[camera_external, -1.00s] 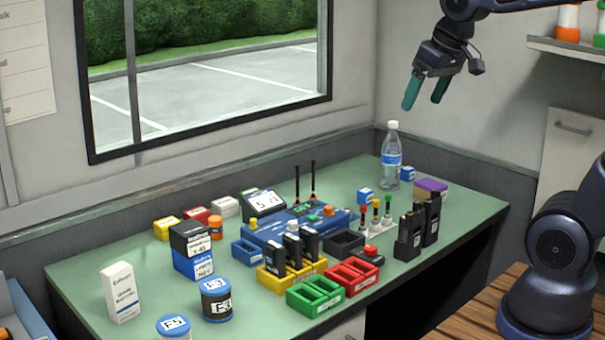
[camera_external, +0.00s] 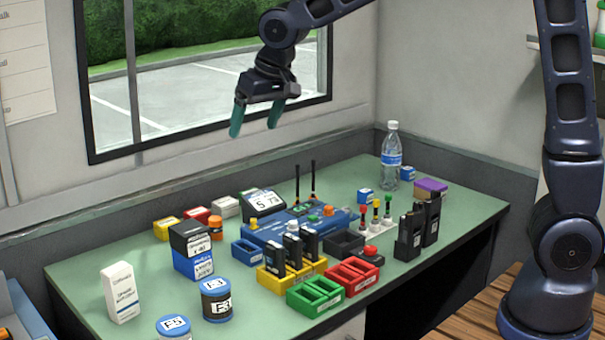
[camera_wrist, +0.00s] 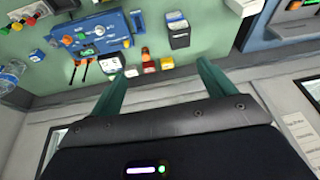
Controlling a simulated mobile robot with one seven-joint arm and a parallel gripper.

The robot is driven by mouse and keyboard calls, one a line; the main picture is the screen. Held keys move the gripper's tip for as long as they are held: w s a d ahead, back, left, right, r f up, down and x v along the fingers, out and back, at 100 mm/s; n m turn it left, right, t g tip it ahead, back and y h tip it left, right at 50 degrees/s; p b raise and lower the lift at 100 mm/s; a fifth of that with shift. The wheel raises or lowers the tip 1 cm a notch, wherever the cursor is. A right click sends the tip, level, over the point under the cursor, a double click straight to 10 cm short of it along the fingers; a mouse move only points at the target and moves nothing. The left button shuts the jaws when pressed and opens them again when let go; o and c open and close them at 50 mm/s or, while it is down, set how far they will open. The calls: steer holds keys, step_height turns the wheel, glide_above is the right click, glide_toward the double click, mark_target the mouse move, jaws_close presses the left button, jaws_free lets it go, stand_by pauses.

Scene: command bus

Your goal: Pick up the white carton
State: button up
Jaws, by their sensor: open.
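The white carton (camera_external: 121,292) is a tall white box with dark print. It stands upright near the left end of the green table in the external view. In the wrist view it appears to be the white box (camera_wrist: 244,7) at the top edge, partly cut off. My gripper (camera_external: 255,125) is high above the back of the table, in front of the window, up and to the right of the carton. Its green fingers are apart with nothing between them; they also show in the wrist view (camera_wrist: 160,70).
A blue-and-black box stack (camera_external: 192,251) and a dark canister (camera_external: 216,299) stand right of the carton. A blue-lidded canister (camera_external: 174,327) is at the front edge. A blue bin (camera_external: 25,315) is to the left. A blue device (camera_external: 295,233) and colored trays fill the middle.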

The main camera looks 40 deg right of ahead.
steer(key=w+a+f, duration=0.3)
steer(key=a+f, duration=0.2)
steer(key=a, duration=0.2)
steer(key=w+a+f, duration=0.3)
steer(key=a+f, duration=0.1)
steer(key=a, duration=0.4)
steer(key=n, duration=0.1)
glide_above(117, 287)
steer(key=d, duration=0.2)
steer(key=shift+t, duration=0.4)
steer(key=f, duration=1.2)
steer(key=shift+s+a+f, duration=0.15)
steer(key=shift+s+f, duration=0.15)
steer(key=shift+s, duration=0.1)
steer(key=x, duration=1)
steer(key=shift+s, duration=0.2)
steer(key=shift+c, duration=0.4)
steer(key=c, duration=1.1)
